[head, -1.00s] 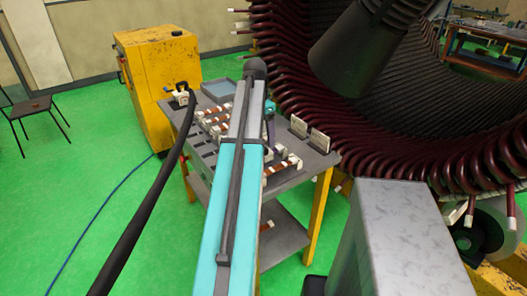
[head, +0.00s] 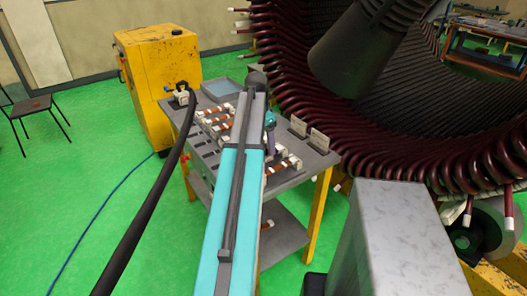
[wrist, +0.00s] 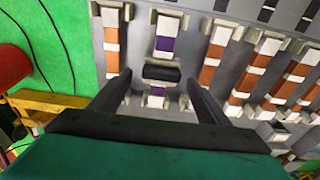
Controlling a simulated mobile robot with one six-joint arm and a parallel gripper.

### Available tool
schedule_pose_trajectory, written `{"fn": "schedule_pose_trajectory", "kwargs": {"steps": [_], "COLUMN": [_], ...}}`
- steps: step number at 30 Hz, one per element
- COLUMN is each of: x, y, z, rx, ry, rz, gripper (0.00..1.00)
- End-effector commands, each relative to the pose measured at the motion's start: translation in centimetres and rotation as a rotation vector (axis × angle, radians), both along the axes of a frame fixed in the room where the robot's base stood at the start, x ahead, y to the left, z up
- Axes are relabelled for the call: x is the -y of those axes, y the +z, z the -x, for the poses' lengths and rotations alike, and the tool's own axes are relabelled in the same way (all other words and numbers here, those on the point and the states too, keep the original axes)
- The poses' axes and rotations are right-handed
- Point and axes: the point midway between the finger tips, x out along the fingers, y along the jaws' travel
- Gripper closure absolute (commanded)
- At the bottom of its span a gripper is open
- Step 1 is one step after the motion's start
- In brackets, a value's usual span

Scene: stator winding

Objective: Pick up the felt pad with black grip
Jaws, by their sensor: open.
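A white and purple piece (wrist: 163,44) lies in holders on the grey rack in the wrist view. A black grip (wrist: 161,74) sits across its middle; this looks like the felt pad. My gripper (wrist: 158,78) is open, with one dark finger on each side of the black grip and a gap on both sides. The fingers appear above the rack; whether they touch it I cannot tell. In the head view my arm covers part of the table, and the pad cannot be made out.
Several white and orange-brown pieces (wrist: 210,52) lie in holders on both sides. The grey table (head: 200,164) stands beside the large stator (head: 290,90) with dark red coils. A yellow cabinet (head: 160,85) is behind left.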

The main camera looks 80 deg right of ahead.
Motion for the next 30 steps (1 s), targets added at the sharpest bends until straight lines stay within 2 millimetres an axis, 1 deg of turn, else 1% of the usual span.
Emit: {"fn": "schedule_pose_trajectory", "kwargs": {"steps": [6, 10, 28, 30], "x": [0.2, 0.2, 0.3, 0.3], "y": [-1.9, -2.7, -2.8, -2.8], "z": [0.1, 0.1, 0.1, 0.1], "rx": [0.000, 0.000, 0.001, 0.001], "ry": [0.001, 0.001, 0.001, 0.001], "rz": [0.000, 0.000, 0.001, 0.001], "gripper": [0.30, 0.30, 0.30, 0.42]}}
